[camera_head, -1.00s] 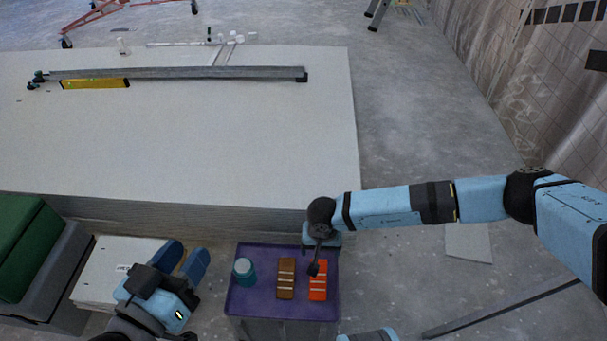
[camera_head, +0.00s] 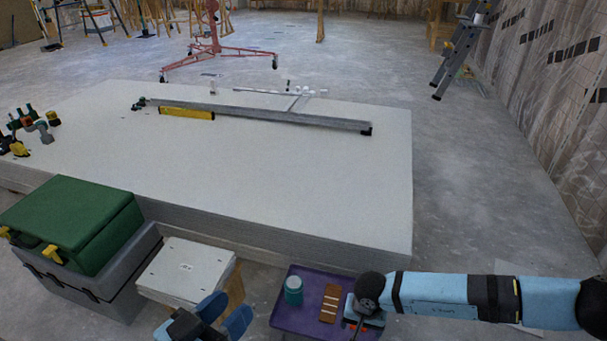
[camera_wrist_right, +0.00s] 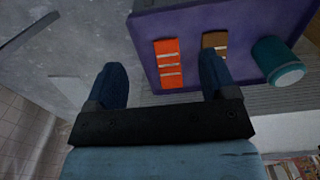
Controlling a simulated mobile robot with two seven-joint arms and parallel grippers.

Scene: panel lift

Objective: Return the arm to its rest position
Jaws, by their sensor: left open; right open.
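My right arm (camera_head: 440,294) reaches in from the right, its wrist over the right side of the purple tray (camera_head: 286,325). In the right wrist view my right gripper (camera_wrist_right: 160,72) is open and empty, its two blue fingers apart near the tray edge. An orange block (camera_wrist_right: 168,63) and a brown block (camera_wrist_right: 216,43) lie beyond the fingertips. My left gripper (camera_head: 225,314) is open and empty at the bottom of the head view, left of the tray. The orange block is mostly hidden by my right wrist in the head view.
A teal-lidded jar (camera_head: 293,291) stands on the tray. A large panel stack (camera_head: 280,170) lies behind it, carrying a long bar (camera_head: 290,117) and a yellow level (camera_head: 187,113). Floor at right is open.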

